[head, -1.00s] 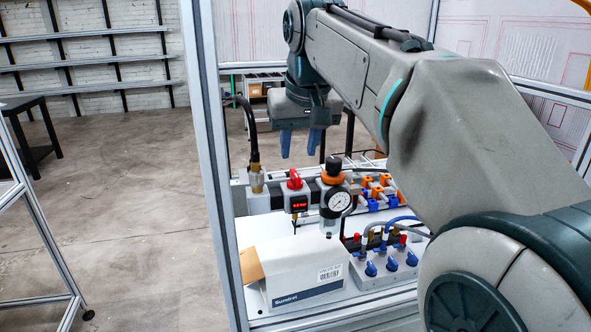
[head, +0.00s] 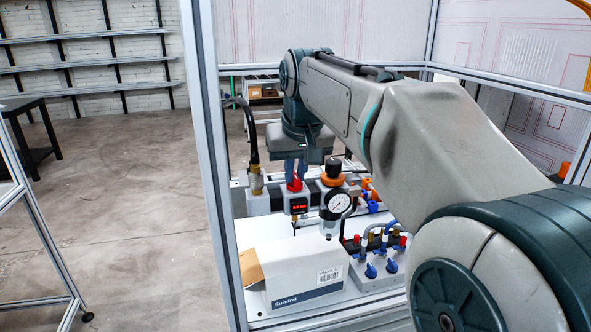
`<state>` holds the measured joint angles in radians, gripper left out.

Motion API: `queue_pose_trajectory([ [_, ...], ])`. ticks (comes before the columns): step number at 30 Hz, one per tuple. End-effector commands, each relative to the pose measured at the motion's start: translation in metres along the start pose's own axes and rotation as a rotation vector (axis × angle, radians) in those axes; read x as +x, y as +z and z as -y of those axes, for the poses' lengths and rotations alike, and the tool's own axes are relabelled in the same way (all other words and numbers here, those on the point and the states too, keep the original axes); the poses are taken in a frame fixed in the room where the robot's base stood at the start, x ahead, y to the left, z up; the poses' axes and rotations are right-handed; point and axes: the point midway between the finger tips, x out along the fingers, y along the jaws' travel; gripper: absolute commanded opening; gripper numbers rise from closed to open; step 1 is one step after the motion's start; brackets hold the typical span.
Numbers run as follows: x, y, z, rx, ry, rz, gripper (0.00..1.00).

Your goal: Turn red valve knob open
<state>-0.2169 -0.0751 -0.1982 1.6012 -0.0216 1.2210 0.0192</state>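The red valve knob (head: 294,185) sits on top of a dark valve block with a lit red display (head: 299,206), left of the round pressure gauge. My gripper (head: 296,173) points straight down at the knob.
The pressure gauge (head: 340,203) with an orange collar and black top stands close on the right. A brass fitting with a black hose (head: 254,165) is on the left. A white box (head: 303,275) sits in front. A frame post (head: 207,150) rises at left.

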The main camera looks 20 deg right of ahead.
Motion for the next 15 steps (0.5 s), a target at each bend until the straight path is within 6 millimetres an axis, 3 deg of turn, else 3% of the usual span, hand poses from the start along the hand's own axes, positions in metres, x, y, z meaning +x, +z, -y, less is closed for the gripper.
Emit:
queue_pose_trajectory([
  [15,-0.001,-0.0005,-0.0022,-0.145,-0.061,0.001,0.0],
])
